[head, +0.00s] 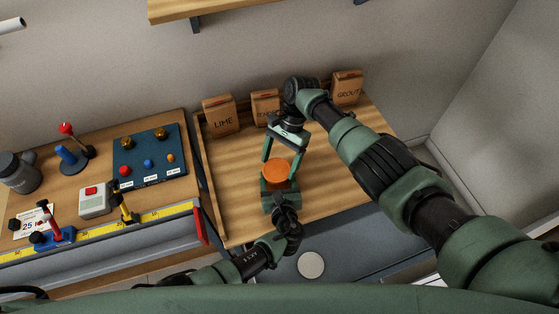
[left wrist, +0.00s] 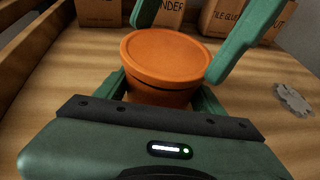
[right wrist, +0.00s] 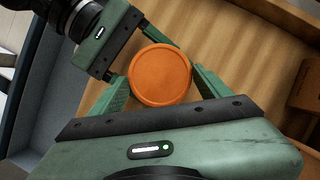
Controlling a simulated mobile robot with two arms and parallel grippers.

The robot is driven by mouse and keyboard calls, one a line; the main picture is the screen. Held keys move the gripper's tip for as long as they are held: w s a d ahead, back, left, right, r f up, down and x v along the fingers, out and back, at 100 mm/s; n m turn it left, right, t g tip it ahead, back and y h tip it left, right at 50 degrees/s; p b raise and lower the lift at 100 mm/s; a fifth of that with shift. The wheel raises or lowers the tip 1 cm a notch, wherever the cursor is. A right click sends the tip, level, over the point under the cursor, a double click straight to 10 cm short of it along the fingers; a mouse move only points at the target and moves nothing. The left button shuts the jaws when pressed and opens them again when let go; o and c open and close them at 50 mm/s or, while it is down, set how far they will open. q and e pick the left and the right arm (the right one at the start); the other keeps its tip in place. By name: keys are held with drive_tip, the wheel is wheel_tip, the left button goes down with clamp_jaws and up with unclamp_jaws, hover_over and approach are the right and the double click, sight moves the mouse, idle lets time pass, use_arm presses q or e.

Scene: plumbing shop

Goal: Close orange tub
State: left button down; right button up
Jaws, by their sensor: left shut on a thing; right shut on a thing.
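The orange tub (left wrist: 158,92) stands upright on the wooden bench, with its round orange lid (left wrist: 167,55) on top. A dark line runs between lid and tub at the front; I cannot tell whether the lid is fully seated. My left gripper (head: 281,187) is shut on the tub body from the near side, low down. My right gripper (head: 286,160) reaches from the far side and is shut on the lid, one finger on each side. In the right wrist view the lid (right wrist: 160,75) lies flat between its fingers.
Labelled paper bags, including lime (head: 221,116) and grout (head: 347,88), stand along the back of the bench (head: 235,190). A blue control panel (head: 148,155) and small tools are on the left bench. A grey flat piece (left wrist: 293,100) lies right of the tub.

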drive_tip(key=shift+f, duration=0.65)
drive_tip(key=o, duration=1.3)
drive_tip(key=v, duration=1.2)
use_arm(q)
drive_tip(key=shift+c, duration=0.7)
unclamp_jaws()
